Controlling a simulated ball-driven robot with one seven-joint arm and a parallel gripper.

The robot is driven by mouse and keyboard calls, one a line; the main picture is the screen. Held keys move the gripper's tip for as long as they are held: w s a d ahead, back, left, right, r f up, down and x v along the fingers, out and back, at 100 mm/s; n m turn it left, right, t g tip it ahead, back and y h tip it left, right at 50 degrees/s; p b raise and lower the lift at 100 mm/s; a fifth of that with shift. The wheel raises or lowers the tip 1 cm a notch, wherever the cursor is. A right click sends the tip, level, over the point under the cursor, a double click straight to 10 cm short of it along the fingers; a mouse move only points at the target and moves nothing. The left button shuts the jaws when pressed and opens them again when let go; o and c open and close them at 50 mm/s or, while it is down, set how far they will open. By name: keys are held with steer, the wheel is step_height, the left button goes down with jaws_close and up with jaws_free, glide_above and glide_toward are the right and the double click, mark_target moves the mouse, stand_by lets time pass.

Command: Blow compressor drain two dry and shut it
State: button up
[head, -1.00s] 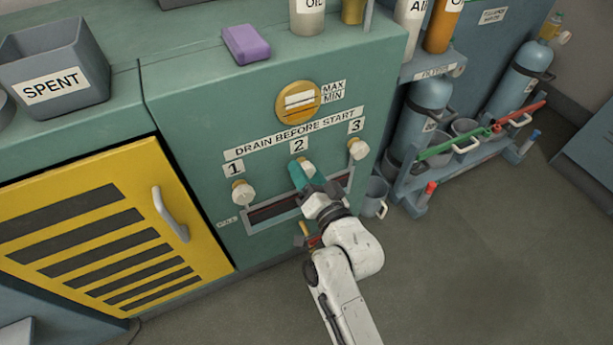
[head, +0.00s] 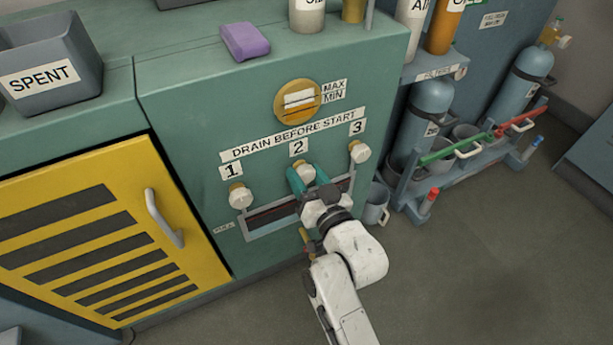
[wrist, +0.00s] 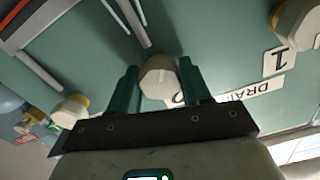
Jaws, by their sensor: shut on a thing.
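Drain two's pale knob (head: 305,170) is under the label 2 on the green compressor front. My gripper (head: 308,178) has its teal fingers on either side of this knob and is shut on it. The wrist view shows the knob (wrist: 158,82) between the two fingers (wrist: 158,90). Drain one's knob (head: 240,197) is to the left and drain three's knob (head: 360,152) to the right, both clear of my gripper. Below the knobs is a grey-framed tray or slot (head: 270,225), partly hidden by my gripper. I cannot make out any water at drain two.
A round yellow gauge (head: 298,102) marked MAX and MIN is above the drains. A yellow louvred door (head: 95,235) with a handle is at left. A purple block (head: 245,41) and a SPENT bin (head: 50,70) stand on top. A cylinder rack (head: 440,160) is at right; floor beyond is clear.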

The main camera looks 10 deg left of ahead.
steer(key=shift+s+a+f, duration=0.2)
steer(key=shift+f, duration=0.25)
steer(key=o, duration=1)
steer(key=shift+r, duration=0.15)
steer(key=shift+o, duration=0.2)
steer(key=shift+w+r, duration=0.1)
steer(key=shift+d, duration=0.15)
steer(key=v, duration=1)
steer(key=shift+s+d+p, duration=0.2)
steer(key=shift+s+p, duration=0.1)
steer(key=shift+p, duration=0.05)
